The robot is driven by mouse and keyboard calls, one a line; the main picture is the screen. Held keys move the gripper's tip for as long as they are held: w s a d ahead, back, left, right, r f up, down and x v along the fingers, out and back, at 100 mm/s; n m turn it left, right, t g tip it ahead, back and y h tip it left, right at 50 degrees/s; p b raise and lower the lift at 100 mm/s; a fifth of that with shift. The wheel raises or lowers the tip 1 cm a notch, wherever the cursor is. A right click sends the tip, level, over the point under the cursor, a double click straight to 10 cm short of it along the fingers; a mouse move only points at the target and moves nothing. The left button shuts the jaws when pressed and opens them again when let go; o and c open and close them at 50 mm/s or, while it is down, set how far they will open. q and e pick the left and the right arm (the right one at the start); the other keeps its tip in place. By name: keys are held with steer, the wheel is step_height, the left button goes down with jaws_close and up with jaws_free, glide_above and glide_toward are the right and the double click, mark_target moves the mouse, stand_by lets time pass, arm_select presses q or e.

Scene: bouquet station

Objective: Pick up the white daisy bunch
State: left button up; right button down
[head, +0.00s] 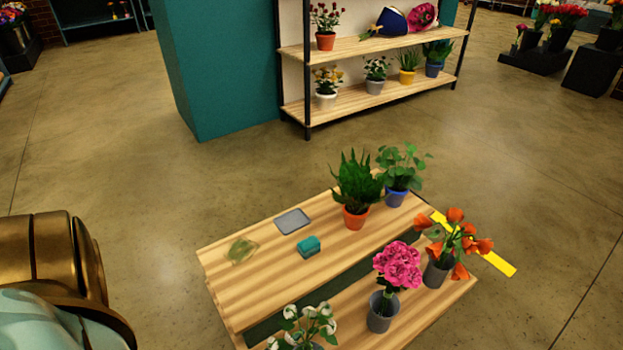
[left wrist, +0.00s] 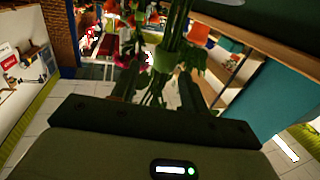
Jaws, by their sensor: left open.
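A bunch of white flowers with green leaves (head: 303,325) shows at the bottom edge of the head view, at the near end of the table. It is the only white bunch I make out on the table, and its lower part is cut off. My left gripper (left wrist: 160,90) shows in the left wrist view with its two dark fingers apart. Green stems (left wrist: 175,25) show beyond and between the fingers; I cannot tell which bunch they belong to or whether they touch. Neither gripper shows in the head view.
The wooden table (head: 235,298) also bears pink flowers (head: 397,266), orange flowers (head: 455,240), two green potted plants (head: 357,187), a teal block (head: 308,246) and a grey tray (head: 293,221). A plant shelf (head: 345,95) stands behind. The floor between is clear.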

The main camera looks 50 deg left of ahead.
arm_select(q)
steer(key=shift+w+r, duration=0.1)
steer(key=shift+w, duration=0.3)
jaws_close()
steer(key=shift+r, duration=0.1)
